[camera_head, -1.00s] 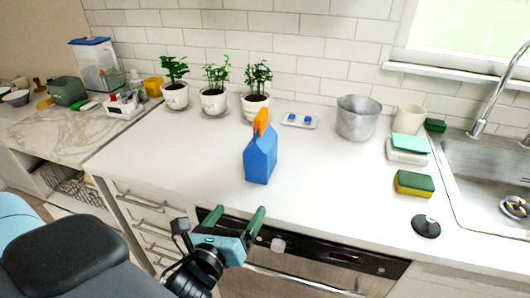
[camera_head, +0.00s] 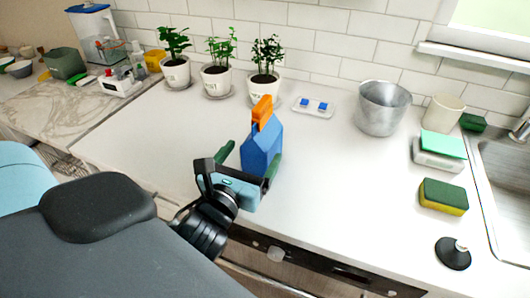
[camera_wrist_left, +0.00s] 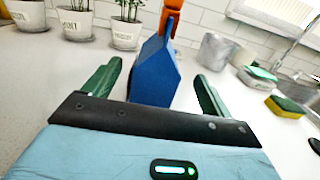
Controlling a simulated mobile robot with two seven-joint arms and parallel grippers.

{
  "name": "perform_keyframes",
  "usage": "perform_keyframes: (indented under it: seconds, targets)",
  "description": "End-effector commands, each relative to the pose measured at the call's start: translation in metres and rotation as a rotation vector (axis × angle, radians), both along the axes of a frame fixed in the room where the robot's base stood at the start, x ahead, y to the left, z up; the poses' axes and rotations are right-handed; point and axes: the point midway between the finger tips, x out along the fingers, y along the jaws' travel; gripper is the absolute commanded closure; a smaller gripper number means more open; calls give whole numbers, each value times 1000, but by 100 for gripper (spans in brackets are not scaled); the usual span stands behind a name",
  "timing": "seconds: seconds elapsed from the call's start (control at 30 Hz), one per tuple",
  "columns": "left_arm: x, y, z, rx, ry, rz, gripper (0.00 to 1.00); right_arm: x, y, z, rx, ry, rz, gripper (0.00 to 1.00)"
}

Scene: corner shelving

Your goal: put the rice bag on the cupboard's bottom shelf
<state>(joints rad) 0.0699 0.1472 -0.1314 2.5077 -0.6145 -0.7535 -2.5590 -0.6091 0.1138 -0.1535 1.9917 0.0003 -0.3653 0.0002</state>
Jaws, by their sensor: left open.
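The rice bag appears to be the blue bag with an orange clip on top (camera_head: 264,142); it stands upright on the white counter. It also shows in the left wrist view (camera_wrist_left: 155,72), between the two green fingers. My left gripper (camera_head: 248,161) is open and low over the counter. Its fingers reach to either side of the bag's lower part, with visible gaps in the left wrist view (camera_wrist_left: 157,88). The bag's lower front is partly hidden by the gripper in the head view. I cannot make out the cupboard's bottom shelf. My right gripper is not in view.
Several potted plants (camera_head: 215,80) stand behind the bag. A blue-and-white tray (camera_head: 313,107), a metal pot (camera_head: 382,108), a cup (camera_head: 441,113) and sponges (camera_head: 443,196) are to the right, before the sink (camera_head: 505,190). The white counter (camera_head: 335,185) is clear right of the bag.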

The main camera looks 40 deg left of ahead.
Motion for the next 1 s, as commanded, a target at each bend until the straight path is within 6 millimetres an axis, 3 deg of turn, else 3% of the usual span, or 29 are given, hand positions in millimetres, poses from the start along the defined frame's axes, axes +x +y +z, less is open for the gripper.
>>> perform_keyframes:
  seconds: [0.3, 0.7, 1.0]
  targets:
    - [7, 2, 1, 0, -2, -1, 15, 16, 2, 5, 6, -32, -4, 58]
    - [51, 15, -4, -1, -2, -1, 15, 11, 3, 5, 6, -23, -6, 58]
    - [54, 15, -4, -1, -2, -2, 18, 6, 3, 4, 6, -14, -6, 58]
